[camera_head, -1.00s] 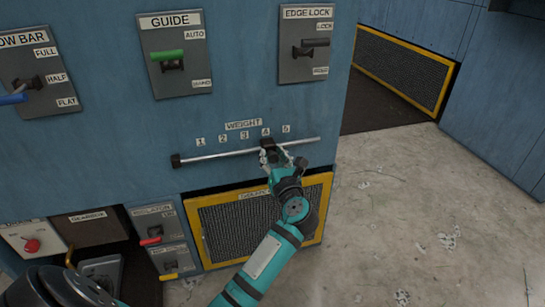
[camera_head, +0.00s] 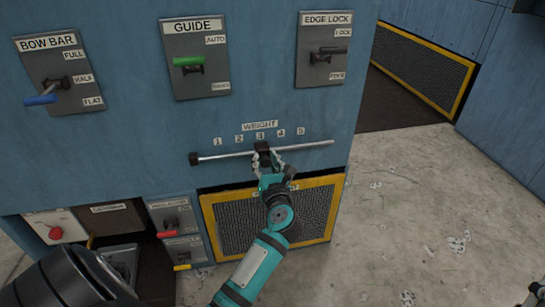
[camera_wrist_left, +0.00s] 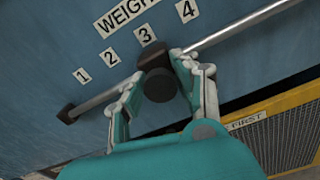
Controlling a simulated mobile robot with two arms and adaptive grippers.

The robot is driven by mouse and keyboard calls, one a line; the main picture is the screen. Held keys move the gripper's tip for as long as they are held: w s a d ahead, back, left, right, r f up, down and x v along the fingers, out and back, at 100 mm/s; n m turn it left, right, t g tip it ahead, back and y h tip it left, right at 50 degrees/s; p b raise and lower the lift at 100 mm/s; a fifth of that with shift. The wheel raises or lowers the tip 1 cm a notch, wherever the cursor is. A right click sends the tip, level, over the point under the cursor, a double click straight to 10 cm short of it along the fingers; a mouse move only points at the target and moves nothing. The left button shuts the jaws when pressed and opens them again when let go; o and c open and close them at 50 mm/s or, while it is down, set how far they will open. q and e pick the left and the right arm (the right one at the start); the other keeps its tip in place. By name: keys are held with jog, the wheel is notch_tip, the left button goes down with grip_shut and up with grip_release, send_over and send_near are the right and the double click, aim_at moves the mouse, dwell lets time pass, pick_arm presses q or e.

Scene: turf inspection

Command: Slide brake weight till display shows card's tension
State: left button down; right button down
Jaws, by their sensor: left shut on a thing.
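The brake weight is a dark block with a round knob (camera_head: 263,147) on a thin metal rod (camera_head: 315,146) below the WEIGHT label. It sits under the number 3 on the scale (camera_head: 260,136). In the left wrist view the weight (camera_wrist_left: 157,75) is also just below the 3. My left gripper (camera_head: 268,158) is shut on the weight, with one finger on each side of it, as the left wrist view also shows (camera_wrist_left: 157,82). No tension display or card is in view.
Above the rod are the BOW BAR lever (camera_head: 40,99), GUIDE lever (camera_head: 188,61) and EDGE LOCK lever (camera_head: 327,51). A yellow-framed mesh panel (camera_head: 225,226) lies below, behind my left arm. Red and yellow small levers are at lower left. Floor at right is clear apart from scraps.

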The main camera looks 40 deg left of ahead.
pick_arm(q)
jog(key=c, duration=1)
grip_release()
jog(key=shift+d, duration=0.1)
jog(key=v, duration=1.2)
